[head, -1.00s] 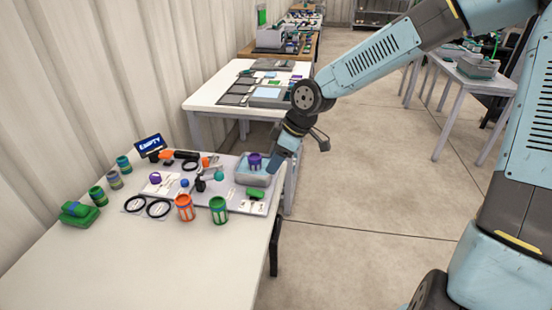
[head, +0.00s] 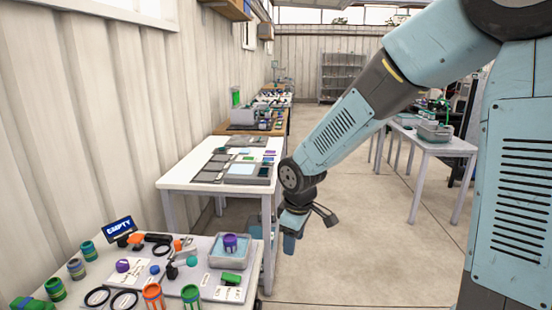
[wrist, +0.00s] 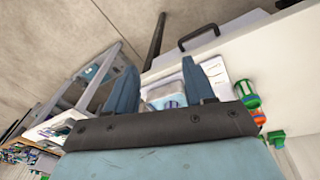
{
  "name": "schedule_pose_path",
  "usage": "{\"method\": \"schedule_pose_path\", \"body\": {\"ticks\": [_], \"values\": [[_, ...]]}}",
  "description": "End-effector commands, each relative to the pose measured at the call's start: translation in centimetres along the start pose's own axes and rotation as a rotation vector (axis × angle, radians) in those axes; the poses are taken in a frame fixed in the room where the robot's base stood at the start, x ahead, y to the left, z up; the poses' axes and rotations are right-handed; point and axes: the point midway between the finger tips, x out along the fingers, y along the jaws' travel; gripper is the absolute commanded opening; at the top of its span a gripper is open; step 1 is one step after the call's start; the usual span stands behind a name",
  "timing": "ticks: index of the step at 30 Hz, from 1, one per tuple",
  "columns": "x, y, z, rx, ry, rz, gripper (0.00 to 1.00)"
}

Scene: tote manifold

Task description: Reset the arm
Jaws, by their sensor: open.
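My arm reaches from the right of the head view out to the middle. My gripper (head: 292,236) hangs at its end, past the right edge of the near table (head: 225,305), over the floor. In the wrist view my gripper (wrist: 160,85) shows two blue fingers spread apart with nothing between them. A grey tote (head: 228,257) on the near table holds a purple-banded part (head: 231,242). The tote also shows beyond the fingers in the wrist view (wrist: 165,102), apart from them.
The near table carries an EMPTY sign (head: 119,227), black rings (head: 97,297), an orange-and-green canister (head: 153,296), a green block (head: 231,279) and several other parts. A white table (head: 180,182) stands behind. Open floor (head: 350,230) lies right of my gripper.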

Motion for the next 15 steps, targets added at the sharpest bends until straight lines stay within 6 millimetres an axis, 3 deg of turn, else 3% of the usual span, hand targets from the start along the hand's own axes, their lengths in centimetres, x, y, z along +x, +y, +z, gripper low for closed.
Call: {"method": "schedule_pose_path", "body": {"ticks": [7,15], "values": [[-4.4,1.4,4.6,0.203,-0.062,0.122,0.53],[-9.9,1.6,9.4,0.444,-0.055,0.226,0.53]]}}
